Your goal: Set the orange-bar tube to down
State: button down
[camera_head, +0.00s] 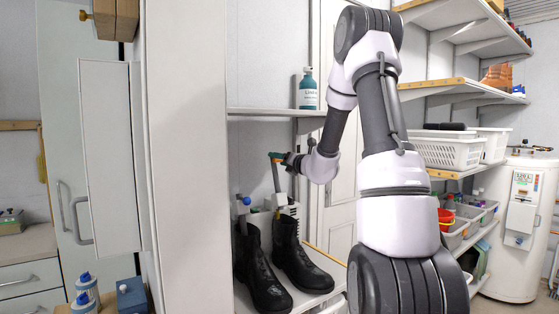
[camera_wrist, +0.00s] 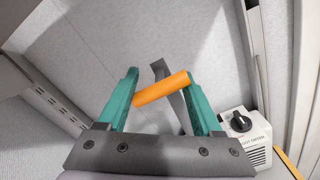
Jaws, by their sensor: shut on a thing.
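The orange bar (camera_wrist: 161,88) spans between the green fingers of my gripper (camera_wrist: 163,90) in the wrist view. My gripper is shut on it. A dark grey tube (camera_wrist: 160,70) shows behind the bar. In the head view my gripper (camera_head: 278,157) is at the top of this tube (camera_head: 276,182), which stands nearly upright above the right black boot (camera_head: 298,262). The bar is mostly hidden there by the fingers. The white boot dryer (camera_wrist: 255,152) with a black dial is at the lower right in the wrist view.
A second, lower tube with a blue top (camera_head: 243,203) stands to the left, above the left black boot (camera_head: 262,275). A shelf (camera_head: 262,111) with a teal bottle (camera_head: 308,90) is above my gripper. A tall white panel (camera_head: 187,150) bounds the left side.

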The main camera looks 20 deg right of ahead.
aim_at(278, 181)
jog(key=f, duration=0.2)
jog(key=s+f, duration=0.1)
jog(key=f, duration=0.2)
jog(key=s+f, duration=0.1)
jog(key=f, duration=0.2)
jog(key=shift+s+d+f, duration=0.15)
jog(key=shift+s+d, duration=0.05)
jog(key=shift+d, duration=0.1)
jog(key=shift+c, duration=1.6)
grip_release()
jog(key=v, duration=1)
jog(key=shift+s, duration=0.35)
jog(key=shift+d, duration=0.1)
